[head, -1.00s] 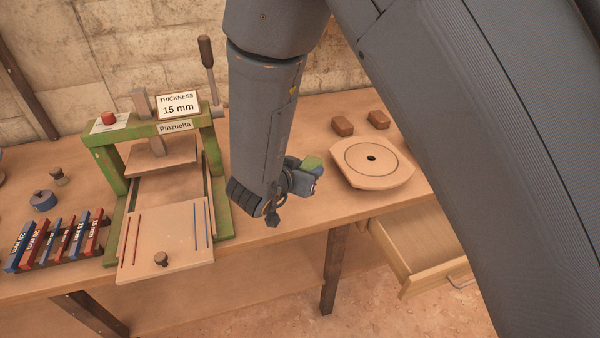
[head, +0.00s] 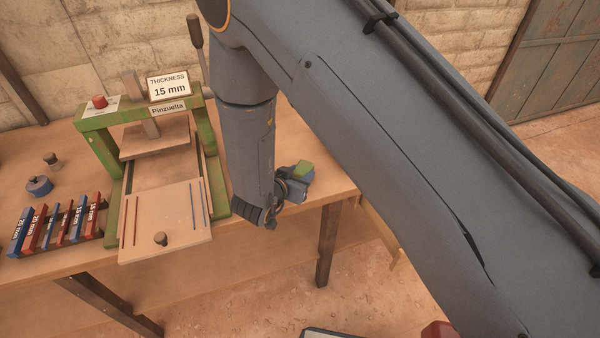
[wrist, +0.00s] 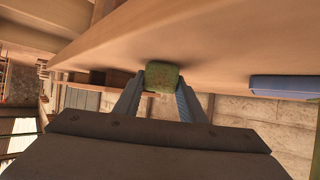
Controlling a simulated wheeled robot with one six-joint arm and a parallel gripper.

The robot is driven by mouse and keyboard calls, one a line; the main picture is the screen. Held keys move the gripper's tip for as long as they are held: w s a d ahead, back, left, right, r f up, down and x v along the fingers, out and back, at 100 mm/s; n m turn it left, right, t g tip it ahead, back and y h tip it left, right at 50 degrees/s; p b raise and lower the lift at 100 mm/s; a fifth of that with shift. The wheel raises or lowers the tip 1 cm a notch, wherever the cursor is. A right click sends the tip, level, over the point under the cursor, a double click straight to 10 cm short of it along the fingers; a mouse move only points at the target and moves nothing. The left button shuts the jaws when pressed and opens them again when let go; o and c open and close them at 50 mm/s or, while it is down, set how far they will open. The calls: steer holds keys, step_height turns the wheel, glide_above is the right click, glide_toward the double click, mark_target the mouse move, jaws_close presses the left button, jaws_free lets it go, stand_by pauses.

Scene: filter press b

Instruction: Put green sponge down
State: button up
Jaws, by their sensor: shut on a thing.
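The green sponge (head: 304,169) is at the end of my gripper (head: 297,182), in front of the table's right part in the head view. In the wrist view the sponge (wrist: 161,74) sits between the two fingertips, and the gripper is shut on it. The sponge looks close to the table surface (wrist: 215,45). Whether it touches the table, I cannot tell.
The green-framed press (head: 100,143), with its 15 mm sign (head: 170,88), stands left of my gripper. Red and blue blocks (head: 62,226) are at the table's left. A blue block-like thing (wrist: 285,86) shows at the wrist view's right.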

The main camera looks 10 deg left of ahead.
steer(key=shift+f, duration=0.15)
steer(key=o, duration=1)
steer(key=shift+o, duration=0.2)
steer(key=shift+r, duration=0.3)
steer(key=b+v, duration=0.2)
steer(key=v, duration=1)
steer(key=shift+f, duration=0.1)
